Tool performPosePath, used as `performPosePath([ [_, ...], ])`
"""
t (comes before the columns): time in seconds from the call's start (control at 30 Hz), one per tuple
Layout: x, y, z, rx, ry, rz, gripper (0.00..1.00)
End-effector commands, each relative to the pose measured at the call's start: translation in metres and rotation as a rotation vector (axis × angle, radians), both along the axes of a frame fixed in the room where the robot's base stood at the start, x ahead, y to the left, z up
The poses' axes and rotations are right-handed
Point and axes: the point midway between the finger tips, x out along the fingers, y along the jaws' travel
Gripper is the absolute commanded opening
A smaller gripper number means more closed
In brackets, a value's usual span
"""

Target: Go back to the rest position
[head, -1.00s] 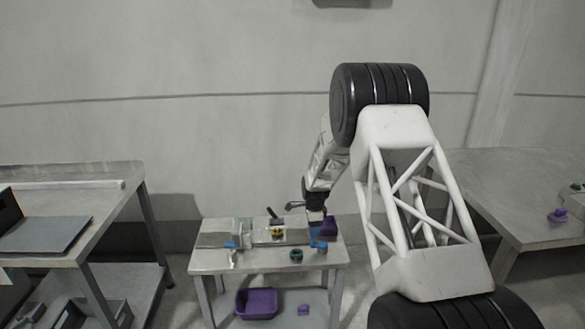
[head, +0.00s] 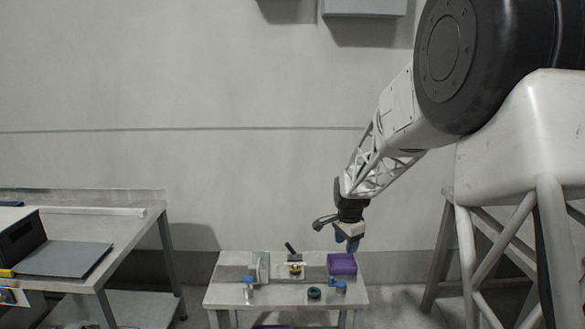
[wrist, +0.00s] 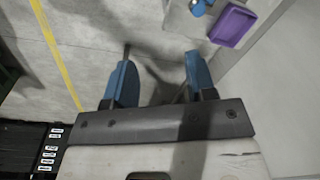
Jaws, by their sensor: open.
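My gripper (head: 350,243) is raised above the back right part of the small table (head: 225,300) in the head view, pointing down. In the wrist view its two blue fingers (wrist: 158,75) stand wide apart with only grey floor between them. It is open and empty. My arm reaches in from the right of the head view.
A purple bin (head: 341,264) sits on the table below my gripper and also shows in the wrist view (wrist: 232,24). A grey upright block (head: 260,266), a dark ring (head: 314,294) and small blue parts share the table. A metal bench (head: 150,197) stands left.

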Motion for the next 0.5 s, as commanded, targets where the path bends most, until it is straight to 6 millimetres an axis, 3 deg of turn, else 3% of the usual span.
performPosePath([
  [0.2, -0.048, -0.003, 0.042, -0.011, -0.02, 0.119, 0.51],
  [0.5, -0.117, -0.007, 0.087, -0.028, -0.044, 0.283, 0.51],
])
